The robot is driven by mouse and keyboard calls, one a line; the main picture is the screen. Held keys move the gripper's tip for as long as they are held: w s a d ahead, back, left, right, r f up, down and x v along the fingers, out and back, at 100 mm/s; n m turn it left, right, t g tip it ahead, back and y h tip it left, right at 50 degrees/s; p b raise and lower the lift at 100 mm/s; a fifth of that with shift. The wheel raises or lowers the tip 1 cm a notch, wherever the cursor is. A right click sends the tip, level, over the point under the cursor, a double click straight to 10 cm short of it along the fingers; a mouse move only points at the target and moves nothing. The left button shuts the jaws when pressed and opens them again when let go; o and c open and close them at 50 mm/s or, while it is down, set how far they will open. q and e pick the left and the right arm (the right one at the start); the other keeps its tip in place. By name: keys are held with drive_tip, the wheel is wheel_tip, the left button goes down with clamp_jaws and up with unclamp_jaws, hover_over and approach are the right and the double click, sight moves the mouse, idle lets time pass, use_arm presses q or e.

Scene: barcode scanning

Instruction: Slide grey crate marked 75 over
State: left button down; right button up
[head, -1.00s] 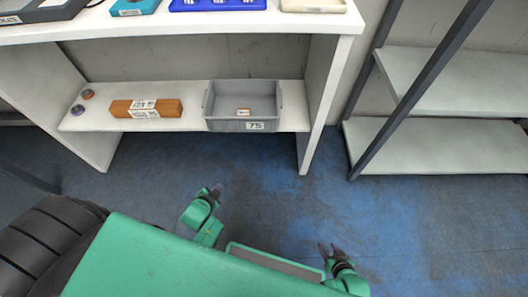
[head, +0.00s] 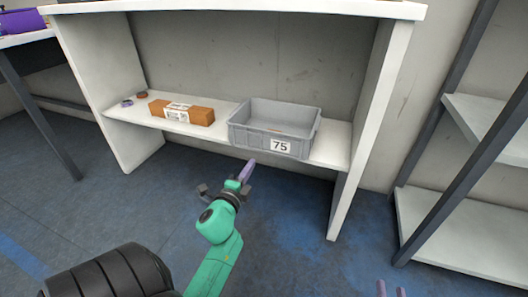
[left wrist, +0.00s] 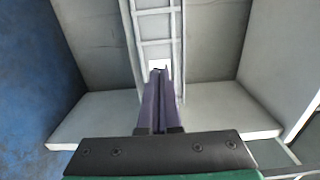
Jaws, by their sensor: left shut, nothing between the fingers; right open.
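The grey crate marked 75 (head: 248,137) sits on the low white shelf (head: 331,148), towards its right end, with its label on the front wall. My left gripper (head: 248,168) is shut and empty, its purple fingers just in front of and below the crate's front wall. In the left wrist view the shut fingers (left wrist: 159,75) point at the white label on the grey crate wall (left wrist: 152,22); I cannot tell whether they touch. Only the purple fingertips of my right gripper (head: 390,290) show at the bottom right, apart from each other.
A brown box (head: 193,115) with white labels lies left of the crate on the same shelf. Two small round items (head: 134,99) lie further left. The upright right side panel (head: 372,120) bounds the shelf, with a little bare shelf beside the crate. A rack stands at the right.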

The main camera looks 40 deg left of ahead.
use_arm(q)
drive_tip(key=b, duration=0.1)
approach(266, 142)
drive_tip(key=x, duration=0.3)
drive_tip(key=b+x, duration=0.1)
drive_tip(key=x, duration=0.3)
drive_tip(key=shift+s+a+f+b, duration=0.1)
drive_tip(key=shift+b, duration=0.25)
use_arm(e)
drive_tip(key=w+d+r+n+t+y, duration=0.1)
drive_tip(key=r+t, duration=0.3)
drive_tip(key=r, duration=0.9)
drive_tip(key=w+d+r+n+t+y, duration=0.1)
drive_tip(key=r+t, duration=0.3)
drive_tip(key=r, duration=1)
drive_tip(key=shift+w+d+r+t+y, duration=0.25)
drive_tip(key=shift+w+d+t+y, duration=0.15)
drive_tip(key=shift+w+d+y, duration=0.25)
drive_tip(key=shift+a, duration=0.1)
